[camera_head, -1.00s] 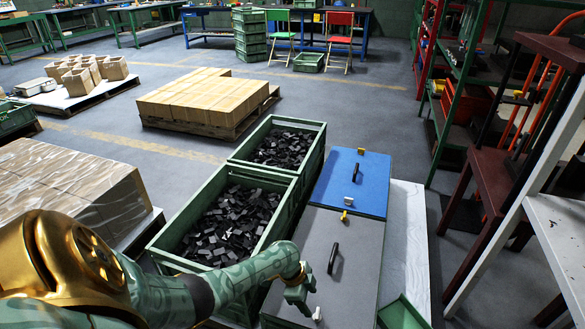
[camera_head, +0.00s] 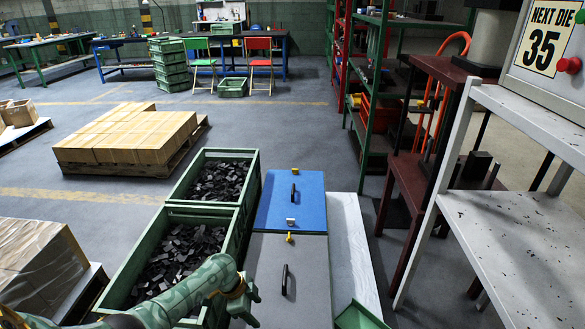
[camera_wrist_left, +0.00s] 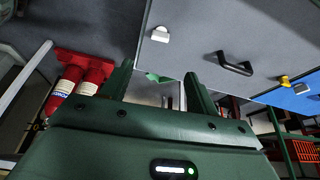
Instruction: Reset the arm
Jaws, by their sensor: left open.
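My left arm comes in from the lower left in the head view, over the near green bin of black parts. My left gripper (camera_head: 250,312) points down beside the near edge of the grey lid (camera_head: 264,262). In the left wrist view its two fingers (camera_wrist_left: 158,88) stand apart with nothing between them. The grey lid with its black handle (camera_wrist_left: 234,64) and a white latch (camera_wrist_left: 160,34) also shows there. My right gripper is in neither view.
Two green bins (camera_head: 243,203) of black stamped parts stand left of the grey lid and the blue lid (camera_head: 270,183). A green tray (camera_head: 358,316) sits at the bottom. A white shelf (camera_head: 500,215) and a red-brown rack (camera_head: 400,185) stand right. Red extinguishers (camera_wrist_left: 68,88) show in the wrist view.

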